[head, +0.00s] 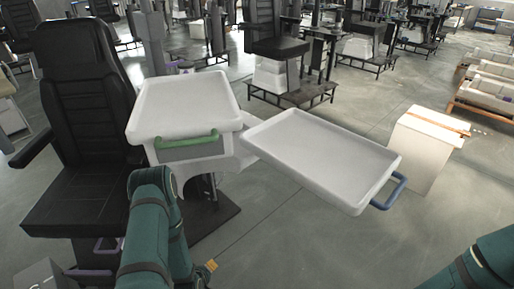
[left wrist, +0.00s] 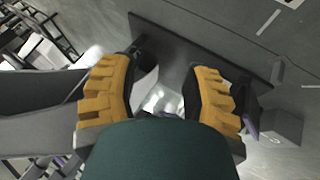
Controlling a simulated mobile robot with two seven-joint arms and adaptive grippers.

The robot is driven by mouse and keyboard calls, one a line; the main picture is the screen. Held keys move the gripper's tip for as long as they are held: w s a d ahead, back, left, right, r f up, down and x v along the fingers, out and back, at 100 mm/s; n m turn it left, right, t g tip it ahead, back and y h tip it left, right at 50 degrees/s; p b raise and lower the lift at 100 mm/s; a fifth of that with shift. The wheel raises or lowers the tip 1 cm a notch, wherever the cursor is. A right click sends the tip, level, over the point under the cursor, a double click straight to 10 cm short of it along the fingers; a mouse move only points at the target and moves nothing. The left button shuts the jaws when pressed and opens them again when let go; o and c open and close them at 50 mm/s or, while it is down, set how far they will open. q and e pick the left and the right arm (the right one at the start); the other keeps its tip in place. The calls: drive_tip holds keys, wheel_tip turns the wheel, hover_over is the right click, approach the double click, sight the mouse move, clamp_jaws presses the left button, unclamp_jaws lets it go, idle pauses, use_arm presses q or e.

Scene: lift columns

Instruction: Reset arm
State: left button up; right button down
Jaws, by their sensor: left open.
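My left gripper (left wrist: 160,92) is open, with its two orange-padded fingers apart in the left wrist view. Nothing is seen held between them. In the head view my left arm is folded at the lower middle, and only a bit of an orange finger (head: 211,265) shows beside it. It is low over the floor, in front of the tray unit. My right arm shows only as a green link at the lower right edge; its gripper is out of view.
A white tray unit (head: 185,100) with a green handle (head: 187,139) stands ahead. A white side tray (head: 322,154) with a blue handle (head: 390,193) extends right. A black chair (head: 80,120) is close on the left. A white box (head: 420,160) stands at right. Front-right floor is clear.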

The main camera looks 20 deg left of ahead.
use_arm(q)
drive_tip(key=s+d+r+m+g+h, duration=0.2)
drive_tip(key=d+r+m, duration=0.3)
drive_tip(key=d, duration=0.8)
drive_tip(key=s+d+r+m+g+h, duration=0.3)
drive_tip(key=d+r+m, duration=0.3)
drive_tip(key=d+r, duration=0.4)
drive_tip(key=s+d, duration=0.1)
drive_tip(key=d, duration=0.2)
drive_tip(key=shift+r+m+g+h, duration=0.25)
drive_tip(key=shift+m+g+h, duration=0.05)
drive_tip(key=shift+h, duration=0.1)
drive_tip(key=shift+a, duration=0.15)
